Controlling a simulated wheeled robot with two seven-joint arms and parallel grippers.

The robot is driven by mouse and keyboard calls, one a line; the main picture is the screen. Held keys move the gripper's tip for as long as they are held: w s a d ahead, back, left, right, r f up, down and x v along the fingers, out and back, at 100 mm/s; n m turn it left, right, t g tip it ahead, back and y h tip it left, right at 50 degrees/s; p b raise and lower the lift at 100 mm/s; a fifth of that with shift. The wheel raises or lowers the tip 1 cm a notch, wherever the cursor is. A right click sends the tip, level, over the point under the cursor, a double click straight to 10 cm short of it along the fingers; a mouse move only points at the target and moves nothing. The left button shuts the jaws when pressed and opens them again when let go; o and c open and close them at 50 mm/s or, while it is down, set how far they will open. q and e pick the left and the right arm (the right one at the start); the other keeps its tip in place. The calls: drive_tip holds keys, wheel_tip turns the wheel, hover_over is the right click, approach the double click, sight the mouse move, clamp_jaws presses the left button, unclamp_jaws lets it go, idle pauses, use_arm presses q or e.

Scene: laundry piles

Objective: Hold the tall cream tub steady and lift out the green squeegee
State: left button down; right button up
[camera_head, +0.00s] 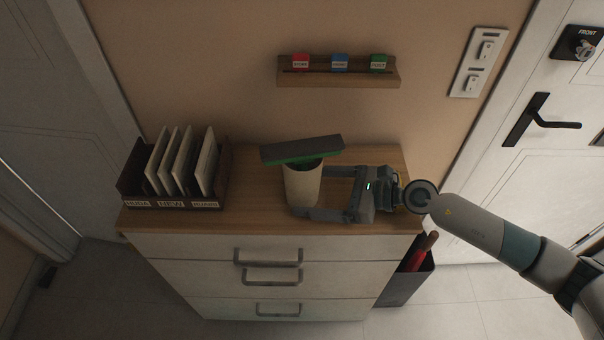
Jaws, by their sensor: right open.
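The tall cream tub (302,188) stands upright on the wooden top of a white drawer cabinet, right of its middle. The green squeegee (300,152) sits in the tub with its wide dark head lying across the opening. Its green edge shows along the lower side, and its handle is hidden inside the tub. My right gripper (309,190) comes in from the right with its fingers spread open, one behind and one in front of the tub. I cannot tell whether either finger touches it. My left gripper is not in view.
A dark rack (128,186) with several upright panels stands on the cabinet top (250,215) to the left. A small wall shelf (340,82) with coloured tags hangs behind the tub. A dark bin (404,282) stands on the floor right of the cabinet.

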drive_tip(key=shift+x, duration=0.9)
